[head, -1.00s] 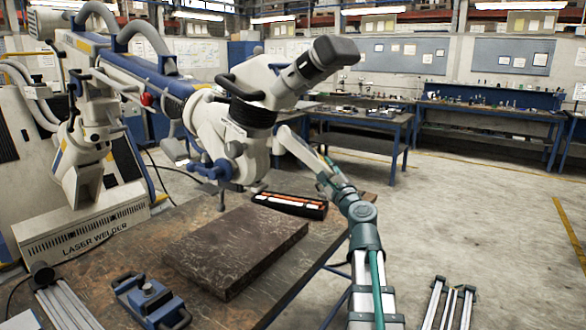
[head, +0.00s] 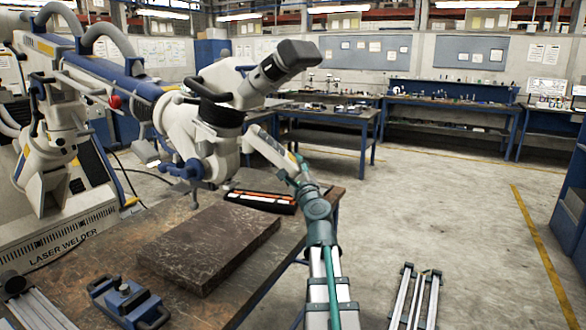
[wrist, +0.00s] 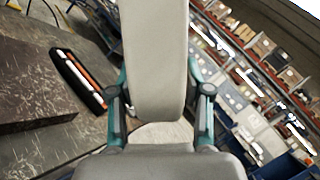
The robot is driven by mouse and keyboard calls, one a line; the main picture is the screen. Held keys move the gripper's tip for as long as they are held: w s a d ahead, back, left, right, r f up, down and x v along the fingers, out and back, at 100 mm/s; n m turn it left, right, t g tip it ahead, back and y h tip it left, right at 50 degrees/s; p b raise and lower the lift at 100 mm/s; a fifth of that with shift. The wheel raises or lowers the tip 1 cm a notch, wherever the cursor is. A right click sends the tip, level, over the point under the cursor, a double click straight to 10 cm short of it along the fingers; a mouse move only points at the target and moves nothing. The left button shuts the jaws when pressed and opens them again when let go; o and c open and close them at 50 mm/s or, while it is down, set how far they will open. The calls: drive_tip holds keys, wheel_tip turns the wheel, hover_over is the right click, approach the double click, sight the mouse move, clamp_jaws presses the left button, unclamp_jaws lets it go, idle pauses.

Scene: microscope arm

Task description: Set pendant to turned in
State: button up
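The microscope (head: 215,125) hangs over the workbench on the laser welder's jointed arm. I cannot tell for sure which part is called the pendant. A pale, elongated piece (head: 268,147) slants down to the right from the microscope head to my gripper (head: 298,173). In the wrist view a long grey piece (wrist: 154,60) stands upright between my gripper's teal and black fingers (wrist: 160,103), with a wider grey block (wrist: 165,163) below it. The fingers lie close along both sides.
A dark plate (head: 208,245) and a blue fixture (head: 128,302) lie on the workbench (head: 75,285). An orange-and-black tray (head: 258,199) sits behind the plate and shows in the wrist view (wrist: 80,78). Open floor (head: 430,225) lies to the right.

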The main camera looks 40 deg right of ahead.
idle(0.3)
drive_tip(key=v, duration=0.7)
drive_tip(key=shift+s, duration=0.25)
drive_tip(key=shift+a+f, duration=0.1)
